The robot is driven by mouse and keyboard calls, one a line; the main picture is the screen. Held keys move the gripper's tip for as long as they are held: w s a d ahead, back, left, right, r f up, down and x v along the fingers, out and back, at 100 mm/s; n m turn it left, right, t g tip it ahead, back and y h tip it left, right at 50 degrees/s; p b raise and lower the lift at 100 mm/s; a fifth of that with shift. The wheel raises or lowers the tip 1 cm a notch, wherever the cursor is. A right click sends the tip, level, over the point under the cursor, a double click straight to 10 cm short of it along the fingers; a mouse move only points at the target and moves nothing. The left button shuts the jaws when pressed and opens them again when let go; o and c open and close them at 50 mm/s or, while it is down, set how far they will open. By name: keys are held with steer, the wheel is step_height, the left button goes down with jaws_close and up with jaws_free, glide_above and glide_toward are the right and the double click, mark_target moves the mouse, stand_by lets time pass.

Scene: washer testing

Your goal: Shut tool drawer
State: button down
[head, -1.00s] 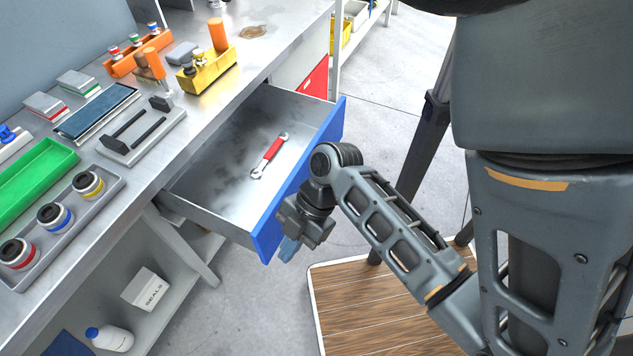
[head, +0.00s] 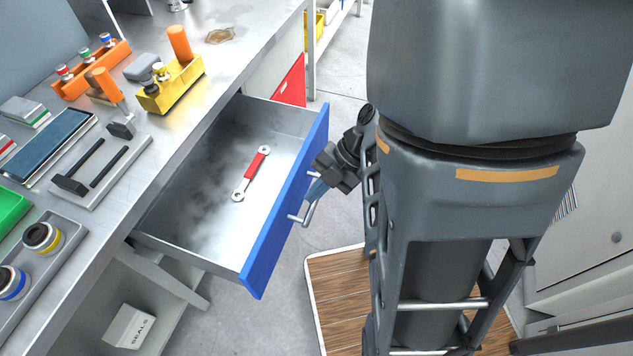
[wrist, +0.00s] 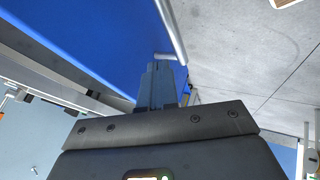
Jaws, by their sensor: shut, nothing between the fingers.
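The tool drawer (head: 165,243) is pulled well out from under the workbench. It has a blue front panel (head: 262,262) with a metal bar handle (head: 306,214). A red-handled wrench (head: 251,174) lies inside it. My gripper (head: 316,191) is outside the drawer, at the blue front close to the handle. In the wrist view the shut, empty fingers (wrist: 158,85) point at the blue front, with the handle (wrist: 171,30) just beyond their tips. I cannot tell whether the fingers touch the handle or the panel.
The workbench top (head: 195,110) holds a yellow block (head: 172,88), an orange rack (head: 90,70) and a tool tray (head: 100,172). A SEALS box (head: 130,327) sits on the lower shelf. A wooden platform (head: 338,290) lies on the floor before the drawer.

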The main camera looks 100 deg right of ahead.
mark_target(289, 220)
steer(key=x, duration=0.5)
steer(key=shift+w+f, duration=0.2)
steer(key=shift+f, duration=0.1)
steer(key=w+d+b, duration=0.1)
steer(key=w+d, duration=0.3)
steer(key=w, duration=0.2)
steer(key=w+d+b, duration=0.1)
steer(key=w+d, duration=0.3)
steer(key=w, duration=0.3)
steer(key=w+d+b, duration=0.1)
steer(key=w+d, duration=0.2)
steer(key=w, duration=0.3)
steer(key=shift+w+d, duration=0.25)
steer(key=shift+d, duration=0.15)
